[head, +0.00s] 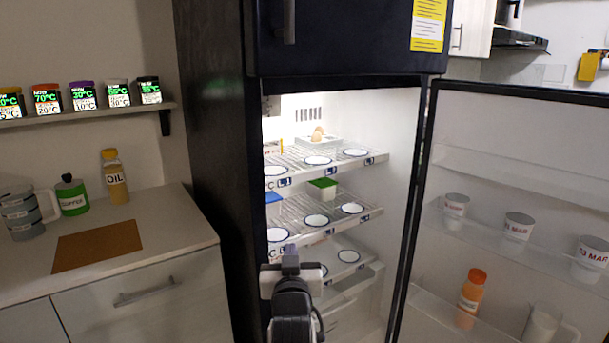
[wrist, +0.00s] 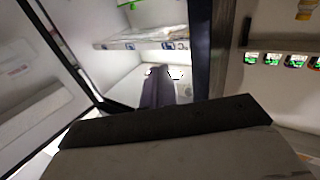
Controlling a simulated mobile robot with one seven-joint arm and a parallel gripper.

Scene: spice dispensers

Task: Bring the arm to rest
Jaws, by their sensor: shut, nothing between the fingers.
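My gripper (head: 290,252) is in front of the open fridge (head: 222,150), at about the height of the lower shelves. Its fingers are together with nothing between them. In the wrist view my gripper's fingers (wrist: 156,75) point toward the fridge interior, with a shelf edge (wrist: 150,44) beyond them. My arm comes up from the bottom of the head view and hides part of the lowest shelf area.
The fridge door (head: 510,190) stands open at right, holding several cups and an orange bottle (head: 470,298). The fridge shelves (head: 335,165) hold a green-lidded box (head: 322,188). A counter (head: 180,215) with an oil bottle (head: 115,180) stands left. Several spice dispensers (head: 83,96) line a wall shelf.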

